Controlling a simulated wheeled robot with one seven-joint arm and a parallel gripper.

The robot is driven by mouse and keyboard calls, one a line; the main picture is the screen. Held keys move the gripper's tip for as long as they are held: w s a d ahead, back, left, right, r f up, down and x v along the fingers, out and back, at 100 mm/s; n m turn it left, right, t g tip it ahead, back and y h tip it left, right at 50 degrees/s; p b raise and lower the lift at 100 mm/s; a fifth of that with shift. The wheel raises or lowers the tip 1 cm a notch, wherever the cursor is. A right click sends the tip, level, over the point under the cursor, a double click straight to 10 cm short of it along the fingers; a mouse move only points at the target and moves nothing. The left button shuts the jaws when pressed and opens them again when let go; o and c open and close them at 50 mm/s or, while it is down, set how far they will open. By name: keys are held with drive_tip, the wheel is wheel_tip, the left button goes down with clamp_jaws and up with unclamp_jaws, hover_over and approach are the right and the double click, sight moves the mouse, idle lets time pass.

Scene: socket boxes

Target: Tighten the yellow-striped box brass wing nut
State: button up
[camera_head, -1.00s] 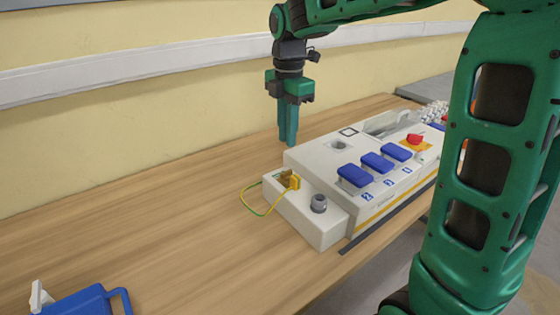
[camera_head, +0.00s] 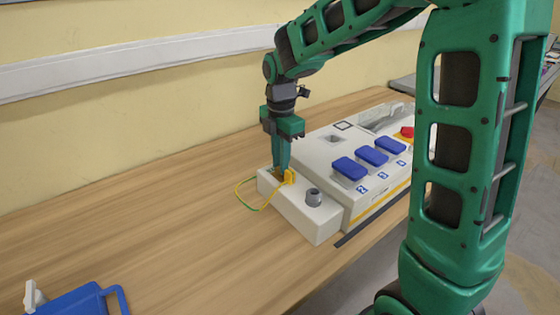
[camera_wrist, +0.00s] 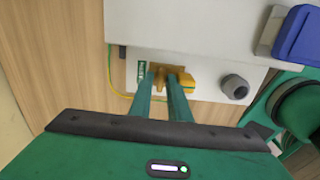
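The yellow-striped box (camera_head: 372,206) is a pale box on the bench with a yellow stripe along its front side. Its lower end section (camera_head: 300,212) carries the brass wing nut (camera_wrist: 160,70), with a yellow lug beside it. My gripper (camera_head: 281,170) points down over this section, with its fingertips at the wing nut. In the wrist view the two green fingers (camera_wrist: 161,78) stand a little apart, with brass showing between and around the tips. The fingers partly hide the nut, and I cannot tell whether they press on it.
A yellow-green wire (camera_head: 242,200) loops from the yellow lug out over the bench. A grey round fitting (camera_head: 314,197) stands on the end section, right of my gripper. Blue covers (camera_head: 350,168) and a red knob (camera_head: 407,132) sit on the box top.

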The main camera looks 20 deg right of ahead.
clamp_jaws()
